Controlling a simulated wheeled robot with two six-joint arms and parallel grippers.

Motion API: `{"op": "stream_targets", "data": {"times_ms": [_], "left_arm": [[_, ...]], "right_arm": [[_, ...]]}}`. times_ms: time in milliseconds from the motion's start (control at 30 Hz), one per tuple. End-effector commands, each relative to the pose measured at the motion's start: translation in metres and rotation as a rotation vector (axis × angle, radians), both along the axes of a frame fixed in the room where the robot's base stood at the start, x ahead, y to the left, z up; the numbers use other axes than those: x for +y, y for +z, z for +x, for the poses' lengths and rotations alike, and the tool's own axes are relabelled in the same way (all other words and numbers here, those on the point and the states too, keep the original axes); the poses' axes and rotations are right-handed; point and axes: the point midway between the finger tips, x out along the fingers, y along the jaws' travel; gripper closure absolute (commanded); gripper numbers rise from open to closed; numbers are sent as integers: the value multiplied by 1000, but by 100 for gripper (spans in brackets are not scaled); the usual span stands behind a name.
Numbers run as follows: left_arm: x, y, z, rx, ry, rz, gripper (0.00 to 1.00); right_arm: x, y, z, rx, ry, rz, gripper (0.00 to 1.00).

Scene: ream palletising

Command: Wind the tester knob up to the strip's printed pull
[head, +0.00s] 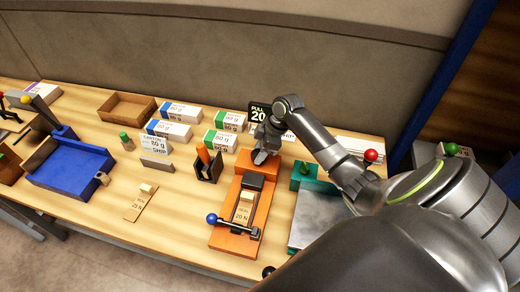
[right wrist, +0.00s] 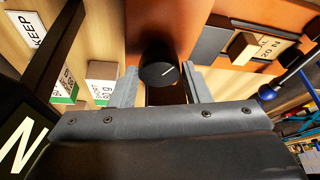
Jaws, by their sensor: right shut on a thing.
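The orange tester (head: 224,240) stands on the bench in the middle of the head view. A strip printed 20 N (head: 243,212) lies on it, and also shows in the right wrist view (right wrist: 268,52). A lever with a blue ball (head: 211,218) crosses its near end. My right gripper (head: 262,156) is at the tester's far end. In the right wrist view the black knob (right wrist: 158,72), with a white line on its face, sits between the two fingers, which are shut on it. A dark sign behind reads PULL 20 (head: 258,109). My left gripper is not in view.
A green device with a red ball (head: 371,155) stands right of the tester. A dark holder (head: 207,168) and several labelled reams (head: 180,112) stand left and behind. A blue tray (head: 72,172) is at the left.

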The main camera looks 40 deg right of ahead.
Motion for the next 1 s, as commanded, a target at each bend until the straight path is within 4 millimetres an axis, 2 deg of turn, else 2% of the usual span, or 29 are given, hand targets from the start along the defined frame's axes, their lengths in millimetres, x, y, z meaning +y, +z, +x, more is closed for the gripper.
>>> {"op": "stream_targets", "data": {"times_ms": [33,200,567,1000], "left_arm": [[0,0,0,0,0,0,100],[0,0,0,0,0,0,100],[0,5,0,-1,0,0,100],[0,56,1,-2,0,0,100]], "right_arm": [[0,0,0,0,1,0,54],[0,0,0,0,1,0,35],[-1,5,-1,-1,2,0,35],[-17,54,-11,0,1,-1,35]]}}
